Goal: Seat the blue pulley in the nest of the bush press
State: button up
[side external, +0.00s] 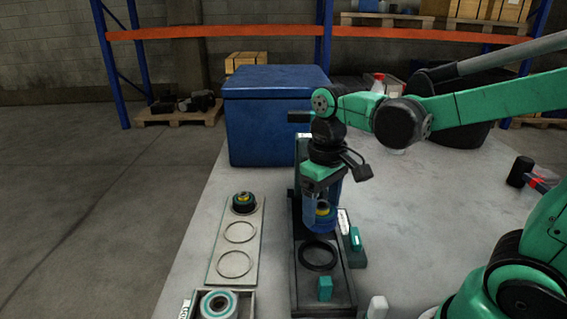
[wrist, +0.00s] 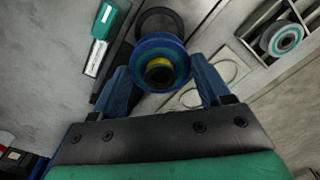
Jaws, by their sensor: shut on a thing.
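My gripper (side external: 322,217) is shut on the blue pulley (side external: 324,209), which has a yellow ring and dark bore at its middle. In the wrist view the pulley (wrist: 145,60) sits between the two blue fingers, its face toward the camera. The bush press (side external: 337,290) is a dark base with an upright at its back. Its nest, a black ring (side external: 304,259), lies in front of and below the held pulley. The pulley is apart from the nest and above the base. In the wrist view the nest (wrist: 160,14) is partly hidden behind the pulley.
A pale tray (side external: 221,249) left of the press has ring-marked places, one holding a dark pulley (side external: 244,203). A box at the front holds a grey-and-teal pulley (side external: 218,304). A teal block (side external: 325,289) stands on the press's front. A blue bin (side external: 275,115) stands behind.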

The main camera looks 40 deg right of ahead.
jog(key=shift+f, duration=3.15)
jog(key=shift+f, duration=0.4)
jog(key=shift+f, duration=0.35)
jog(key=shift+f, duration=0.1)
jog(key=o, duration=1.3)
jog(key=shift+c, duration=0.2)
jog(key=shift+s, duration=0.1)
jog(key=shift+r, duration=3.5)
